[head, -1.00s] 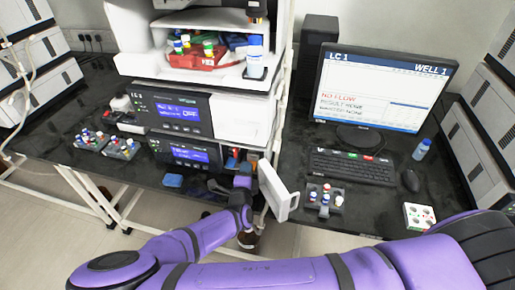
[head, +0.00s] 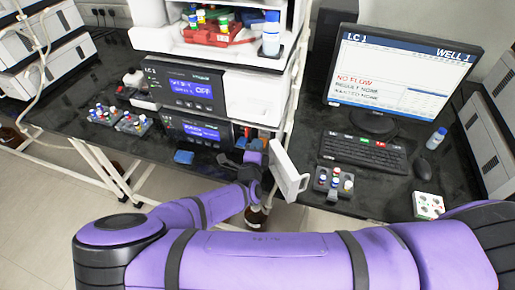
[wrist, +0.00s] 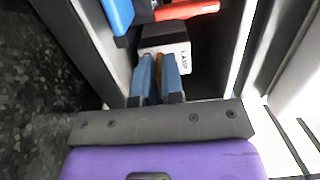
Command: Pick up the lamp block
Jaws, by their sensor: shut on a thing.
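The lamp block (wrist: 166,40) is a grey-and-white block with a "LAMP" label. It sits inside a narrow open bay in the wrist view, just beyond my fingertips. My gripper (wrist: 159,72) has two blue fingers reaching into the bay. They are shut on a thin orange-brown piece in front of the block, which looks like its grip tab; the join is hard to see. In the head view my gripper (head: 252,146) is at the right end of the lower instrument, and its fingers and the block are mostly hidden.
A white door (head: 288,172) stands open just right of my gripper. In the wrist view a blue part (wrist: 118,14) and a red part (wrist: 187,10) lie beside and above the block. The bay walls are close on both sides. A vial rack (head: 334,183) stands right of the door.

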